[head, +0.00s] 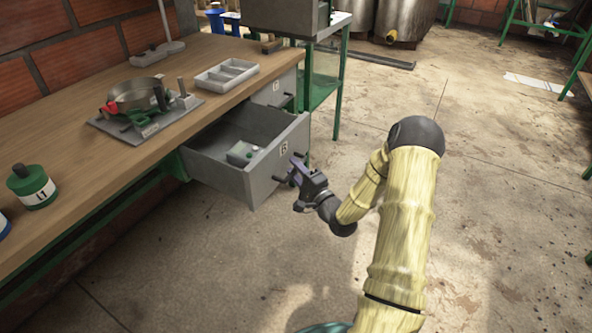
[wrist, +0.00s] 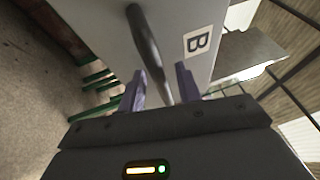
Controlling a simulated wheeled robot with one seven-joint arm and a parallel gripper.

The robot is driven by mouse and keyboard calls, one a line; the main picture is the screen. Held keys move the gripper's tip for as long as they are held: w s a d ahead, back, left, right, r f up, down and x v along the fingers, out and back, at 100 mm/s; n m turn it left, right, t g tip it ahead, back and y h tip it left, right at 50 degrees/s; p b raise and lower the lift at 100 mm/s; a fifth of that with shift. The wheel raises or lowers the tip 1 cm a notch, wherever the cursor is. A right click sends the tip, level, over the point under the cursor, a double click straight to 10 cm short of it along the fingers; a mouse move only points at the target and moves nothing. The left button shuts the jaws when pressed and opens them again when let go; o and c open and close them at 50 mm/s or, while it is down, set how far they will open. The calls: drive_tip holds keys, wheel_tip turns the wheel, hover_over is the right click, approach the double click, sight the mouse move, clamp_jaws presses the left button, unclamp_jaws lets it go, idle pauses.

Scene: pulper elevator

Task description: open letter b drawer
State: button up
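The grey drawer (head: 222,170) with the letter B label (head: 284,147) is pulled well out from under the wooden workbench. Its front (wrist: 180,22) and B label (wrist: 198,41) fill the upper middle of the wrist view. Its dark bar handle (wrist: 145,45) runs down between my fingers. My gripper (head: 294,172) is at the drawer front, by the handle. In the wrist view my gripper (wrist: 162,86) has its two purple-grey fingers apart, on either side of the handle, with gaps visible. Part of the handle is hidden by my gripper in the head view.
The concrete floor (head: 500,220) to the right is clear.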

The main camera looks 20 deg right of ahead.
drive_tip(key=p+v, duration=0.2)
drive_tip(key=v, duration=1.5)
drive_tip(key=shift+s, duration=0.2)
drive_tip(key=shift+f, duration=0.1)
drive_tip(key=w+a+f+n+g+h, duration=0.1)
drive_tip(key=w+a+n+g+h, duration=0.3)
drive_tip(key=n+g, duration=0.55)
drive_tip(key=s+a+r+n+g+h, duration=0.2)
drive_tip(key=s+a+r+n+g, duration=0.45)
drive_tip(key=s+a+r, duration=0.4)
drive_tip(key=w+p+v, duration=0.2)
drive_tip(key=p+v, duration=1.4)
drive_tip(key=p, duration=0.1)
drive_tip(key=w+r+p+v, duration=0.1)
drive_tip(key=w+p+v, duration=0.2)
drive_tip(key=p+v, duration=1.4)
drive_tip(key=shift+d+r+m, duration=0.2)
drive_tip(key=shift+r+m, duration=0.1)
